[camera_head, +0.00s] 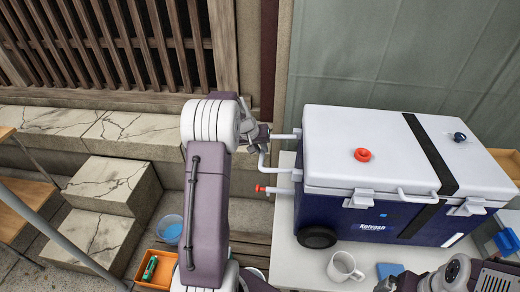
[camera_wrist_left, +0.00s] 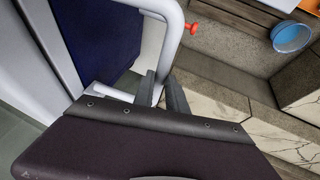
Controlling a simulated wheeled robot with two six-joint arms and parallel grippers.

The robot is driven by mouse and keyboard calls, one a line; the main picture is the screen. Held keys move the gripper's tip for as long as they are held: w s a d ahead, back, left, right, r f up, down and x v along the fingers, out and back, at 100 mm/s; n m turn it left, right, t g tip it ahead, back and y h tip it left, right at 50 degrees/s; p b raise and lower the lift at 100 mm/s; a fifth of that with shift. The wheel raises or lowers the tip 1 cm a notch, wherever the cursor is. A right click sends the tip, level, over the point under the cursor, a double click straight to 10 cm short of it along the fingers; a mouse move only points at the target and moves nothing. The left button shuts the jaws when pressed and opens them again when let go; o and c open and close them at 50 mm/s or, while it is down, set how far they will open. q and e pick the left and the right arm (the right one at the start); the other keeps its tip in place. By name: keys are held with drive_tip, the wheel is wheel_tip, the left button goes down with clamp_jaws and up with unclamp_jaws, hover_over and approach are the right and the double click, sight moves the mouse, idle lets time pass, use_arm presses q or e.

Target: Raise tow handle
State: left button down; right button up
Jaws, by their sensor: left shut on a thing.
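The cooler (camera_head: 330,205) is dark blue with a white lid (camera_head: 330,140) and stands on a pale table. Its white tubular tow handle (camera_head: 266,162) sticks out from the left end. In the left wrist view the handle (camera_wrist_left: 172,38) bends down between my fingers. My left gripper (camera_head: 262,138) is shut on the tow handle beside the cooler's upper left edge. Its dark fingers (camera_wrist_left: 164,92) show in the wrist view, with their lower part hidden by the gripper body. Part of my right arm shows at the bottom right; its fingers cannot be made out.
A red drain plug (camera_head: 260,188) juts out below the handle. A red knob (camera_head: 362,154) sits on the lid. A white mug (camera_head: 343,267) and a blue item (camera_head: 390,271) are in front of the cooler. Stone steps (camera_head: 110,185), a blue bowl (camera_head: 170,231) and an orange tray (camera_head: 143,281) lie left.

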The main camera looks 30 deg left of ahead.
use_arm(q)
drive_tip(key=shift+w+d+r, duration=0.1)
drive_tip(key=shift+d+r, duration=0.2)
drive_tip(key=shift+r, duration=0.05)
drive_tip(key=c, duration=1.5)
unclamp_jaws()
drive_tip(key=shift+o, duration=0.8)
drive_tip(key=shift+w+d, duration=0.25)
drive_tip(key=shift+d, duration=0.25)
drive_tip(key=shift+s+a, duration=0.15)
drive_tip(key=shift+a, duration=0.15)
drive_tip(key=v, duration=0.9)
